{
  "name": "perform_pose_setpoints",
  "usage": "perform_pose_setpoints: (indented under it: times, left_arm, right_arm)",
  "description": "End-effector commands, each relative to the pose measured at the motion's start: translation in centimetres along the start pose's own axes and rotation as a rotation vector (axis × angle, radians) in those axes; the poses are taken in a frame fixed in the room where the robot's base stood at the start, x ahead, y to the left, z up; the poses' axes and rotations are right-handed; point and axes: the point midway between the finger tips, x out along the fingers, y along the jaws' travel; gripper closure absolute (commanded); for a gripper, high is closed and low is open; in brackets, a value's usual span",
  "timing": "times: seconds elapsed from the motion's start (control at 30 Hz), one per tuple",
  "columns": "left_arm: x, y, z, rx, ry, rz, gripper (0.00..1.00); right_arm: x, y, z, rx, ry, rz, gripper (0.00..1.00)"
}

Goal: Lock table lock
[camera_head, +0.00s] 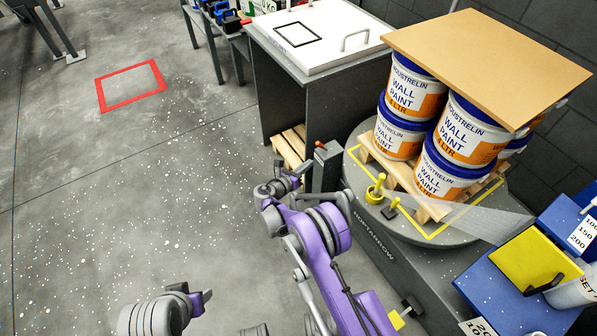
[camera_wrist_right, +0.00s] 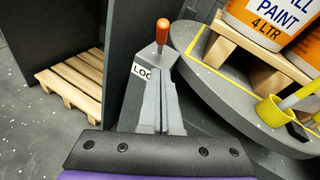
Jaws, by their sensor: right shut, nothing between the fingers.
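The table lock is a dark grey post (camera_head: 327,168) with an orange-red knob (camera_head: 320,145) on a lever, beside the round turntable (camera_head: 358,170). In the right wrist view the knob (camera_wrist_right: 163,32) stands upright above the post, and a white label (camera_wrist_right: 143,73) reading "LOC" is partly covered. My right gripper (camera_head: 304,170) is shut and empty, close beside the post and below the knob. In the wrist view its fingers (camera_wrist_right: 158,88) are together in front of the post; contact with it cannot be told.
Paint pails (camera_head: 462,134) stand on a wooden pallet (camera_head: 431,208) on the turntable, under a brown board (camera_head: 485,60). A yellow post (camera_head: 376,189) rises at its edge. A white-topped cabinet (camera_head: 318,72) stands behind the lock. The floor at left is free, with a red square (camera_head: 102,97).

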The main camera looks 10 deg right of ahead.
Motion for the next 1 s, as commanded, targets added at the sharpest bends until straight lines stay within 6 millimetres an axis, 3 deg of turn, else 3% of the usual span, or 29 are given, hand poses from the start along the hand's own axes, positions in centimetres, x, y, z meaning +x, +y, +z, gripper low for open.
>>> perform_pose_setpoints:
  times: [0.1,0.3,1.0]
  left_arm:
    - [0.2,0.0,0.1,0.000,-0.001,0.000,0.48]
    - [0.3,0.0,0.1,0.000,-0.001,0.000,0.48]
    - [0.3,0.0,0.1,0.000,-0.001,0.000,0.48]
  right_arm:
    - [2.2,0.0,0.5,0.000,0.000,-0.001,1.00]
    - [3.8,0.0,2.3,0.000,0.000,0.000,1.00]
    - [4.3,-0.1,3.1,0.011,0.029,0.012,1.00]
